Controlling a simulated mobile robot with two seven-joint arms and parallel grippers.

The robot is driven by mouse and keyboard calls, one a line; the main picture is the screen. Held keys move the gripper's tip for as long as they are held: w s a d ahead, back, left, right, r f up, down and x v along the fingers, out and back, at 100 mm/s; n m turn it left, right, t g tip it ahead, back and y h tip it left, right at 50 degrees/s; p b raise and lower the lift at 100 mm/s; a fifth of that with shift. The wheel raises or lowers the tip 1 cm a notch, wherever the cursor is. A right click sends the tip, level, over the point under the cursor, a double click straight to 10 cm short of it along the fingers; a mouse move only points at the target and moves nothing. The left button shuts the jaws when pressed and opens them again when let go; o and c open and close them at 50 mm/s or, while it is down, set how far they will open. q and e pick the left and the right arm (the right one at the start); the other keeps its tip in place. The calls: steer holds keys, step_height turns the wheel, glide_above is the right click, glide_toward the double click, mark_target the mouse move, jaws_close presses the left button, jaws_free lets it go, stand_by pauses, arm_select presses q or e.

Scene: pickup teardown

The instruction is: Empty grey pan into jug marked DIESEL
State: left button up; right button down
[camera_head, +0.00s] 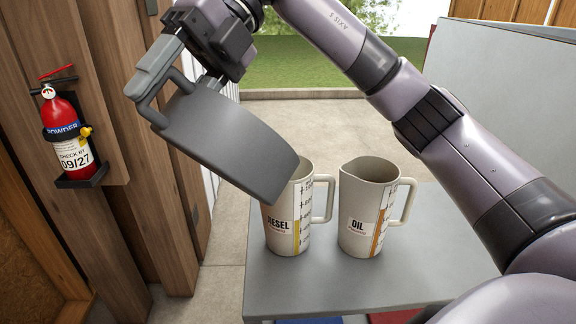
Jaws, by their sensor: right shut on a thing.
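The grey pan (230,137) is held in the air, steeply tilted, its lower end over the mouth of the jug marked DIESEL (283,238). My right gripper (177,68) is shut on the grey pan at its upper left end, by the handle. The DIESEL jug is cream with a yellow scale strip and stands upright on the grey table (300,290). The pan hides part of its rim. Whether anything is flowing out of the pan cannot be seen. My left gripper is not in view.
A second cream jug marked OIL (362,215), with an orange strip, stands upright just right of the DIESEL jug. A red fire extinguisher (67,130) hangs on the wooden wall at left. A large grey panel (510,110) stands at right, behind my right arm.

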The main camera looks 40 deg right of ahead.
mark_target(194, 85)
steer(key=shift+w+d+r+y, duration=0.15)
steer(key=shift+d+r+y, duration=0.25)
steer(key=shift+d+r, duration=0.2)
steer(key=shift+w+d+r+y, duration=0.15)
steer(key=shift+d+r+y, duration=0.3)
steer(key=shift+d, duration=0.2)
steer(key=shift+d+r, duration=0.2)
steer(key=shift+w+d+r+g+y, duration=1.1)
steer(key=shift+d+r+y, duration=1.2)
steer(key=shift+d, duration=3.05)
steer(key=s+a+f+t+h, duration=0.1)
steer(key=a+f+h, duration=0.1)
steer(key=a, duration=0.6)
steer(key=shift+s+f+h, duration=0.2)
steer(key=shift+f+h, duration=0.15)
steer(key=shift+f, duration=0.1)
